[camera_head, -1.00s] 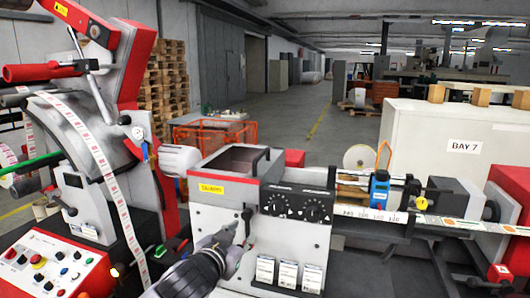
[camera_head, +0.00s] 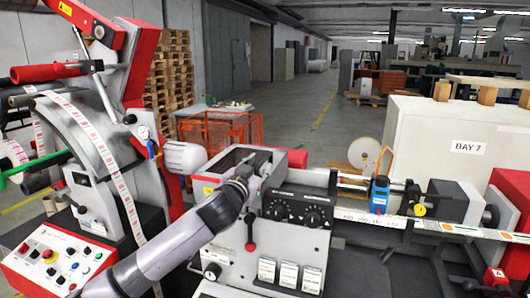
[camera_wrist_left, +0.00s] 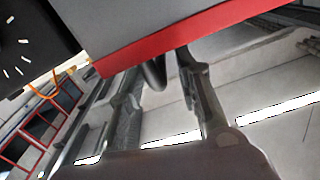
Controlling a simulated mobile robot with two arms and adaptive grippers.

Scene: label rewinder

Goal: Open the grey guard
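The grey guard (camera_head: 213,167) appears to be the box-shaped cover on top of the middle machine unit, above a yellow label. My left gripper (camera_head: 258,163) is at its right side, where the black handle is, and hides much of that side in the head view. In the left wrist view, my left gripper (camera_wrist_left: 165,85) has its two dark fingers apart. A black looped handle (camera_wrist_left: 154,75) shows between them, closer to the left finger, below a grey surface with a red edge (camera_wrist_left: 180,38). I cannot tell whether a finger touches it. My right gripper is not in view.
A black knob panel (camera_head: 297,208) and a red-tipped lever (camera_head: 250,246) are just right of my left arm. A blue sensor block (camera_head: 379,194) stands over the label strip. A white motor (camera_head: 185,157) is to the left. The red control box (camera_head: 52,262) is front left.

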